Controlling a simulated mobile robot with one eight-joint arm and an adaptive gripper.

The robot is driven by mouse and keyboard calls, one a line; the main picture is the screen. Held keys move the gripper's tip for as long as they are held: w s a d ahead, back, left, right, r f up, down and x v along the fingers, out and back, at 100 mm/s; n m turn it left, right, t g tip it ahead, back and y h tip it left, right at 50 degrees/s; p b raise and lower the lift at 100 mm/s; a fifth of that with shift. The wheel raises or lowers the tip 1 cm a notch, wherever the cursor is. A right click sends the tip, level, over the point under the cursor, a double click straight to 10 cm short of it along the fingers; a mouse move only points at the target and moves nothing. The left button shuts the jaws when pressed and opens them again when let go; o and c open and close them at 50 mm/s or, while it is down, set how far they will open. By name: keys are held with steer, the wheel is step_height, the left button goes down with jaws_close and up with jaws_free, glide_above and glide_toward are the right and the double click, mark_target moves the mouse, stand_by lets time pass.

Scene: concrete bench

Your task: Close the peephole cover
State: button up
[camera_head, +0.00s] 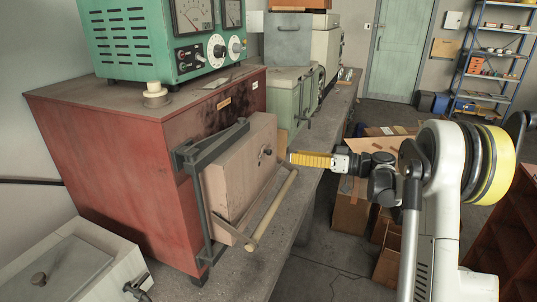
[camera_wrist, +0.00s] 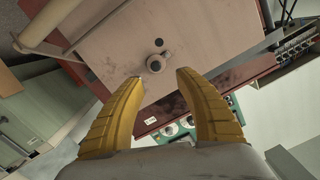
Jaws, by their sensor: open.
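The red furnace (camera_head: 150,165) has a pale door (camera_head: 235,185) facing right. On the door is a small round metal peephole cover with a knob (camera_wrist: 155,63); it also shows in the head view (camera_head: 267,151). A small dark round hole (camera_wrist: 158,43) shows beside the cover in the wrist view, uncovered. My gripper (camera_wrist: 159,77) has two yellow fingers, apart and empty, pointing at the door with the cover just beyond and between their tips. In the head view my gripper (camera_head: 292,158) is just right of the door; contact cannot be told.
A long door handle bar (camera_head: 272,207) runs along the door's lower right, close below my gripper. A green control box (camera_head: 165,38) stands on the furnace. A pale green unit (camera_head: 290,100) is behind on the bench. Cardboard boxes (camera_head: 350,210) stand on the floor below.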

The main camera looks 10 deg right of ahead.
mark_target(270, 152)
steer(key=shift+n+y, duration=0.3)
steer(key=b+x, duration=0.1)
steer(key=x, duration=0.2)
steer(key=b+x, duration=0.1)
steer(key=x, duration=0.2)
steer(key=w+x, duration=0.1)
steer(key=x, duration=0.2)
steer(key=shift+w+f+b, duration=0.2)
steer(key=shift+f+b, duration=0.05)
steer(key=shift+b, duration=0.15)
jaws_close()
